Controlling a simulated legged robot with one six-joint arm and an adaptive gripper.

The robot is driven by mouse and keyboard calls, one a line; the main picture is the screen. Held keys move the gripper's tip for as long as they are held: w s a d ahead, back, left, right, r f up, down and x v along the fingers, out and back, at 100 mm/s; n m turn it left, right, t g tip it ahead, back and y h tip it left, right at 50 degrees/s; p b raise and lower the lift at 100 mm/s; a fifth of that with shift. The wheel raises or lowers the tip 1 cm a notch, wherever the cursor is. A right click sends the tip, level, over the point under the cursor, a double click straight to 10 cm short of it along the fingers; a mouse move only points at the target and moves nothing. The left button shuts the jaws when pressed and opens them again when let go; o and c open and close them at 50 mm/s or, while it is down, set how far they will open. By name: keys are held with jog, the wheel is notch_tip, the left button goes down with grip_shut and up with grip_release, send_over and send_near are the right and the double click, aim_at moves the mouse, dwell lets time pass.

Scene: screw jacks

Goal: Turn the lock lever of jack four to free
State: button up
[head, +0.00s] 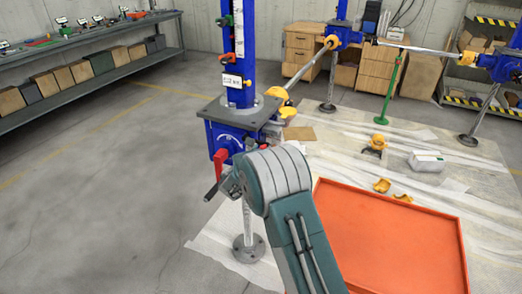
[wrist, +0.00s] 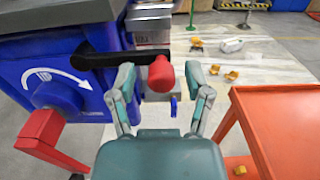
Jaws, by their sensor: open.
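The nearest jack is a blue post (head: 238,40) with a blue gearbox (head: 222,138) under a grey plate. Its white label (head: 232,80) is too small to read. In the wrist view the gearbox (wrist: 50,75) carries a white curved arrow, a red lever (wrist: 42,135) hanging at lower left, and a black arm (wrist: 95,60) ending in a red knob (wrist: 160,75). I cannot tell for sure which is the lock lever. My gripper (wrist: 160,82) is open, its fingers either side of the red knob; contact is unclear. In the head view my arm partly hides the gripper.
An orange tray (head: 390,188) stands right of my arm. Yellow parts (head: 382,185) and a white box (head: 427,161) lie on the floor sheet beyond. Other blue jacks (head: 342,32) joined by rods stand behind. The floor at left is clear up to the shelf (head: 90,95).

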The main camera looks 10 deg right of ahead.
grip_shut()
jog(key=w+a+f+m, duration=0.4)
jog(key=f+m, duration=0.5)
jog(key=m, duration=0.9)
jog(key=shift+w+a, duration=0.35)
jog(key=shift+a, duration=0.95)
jog(key=shift+f, duration=0.1)
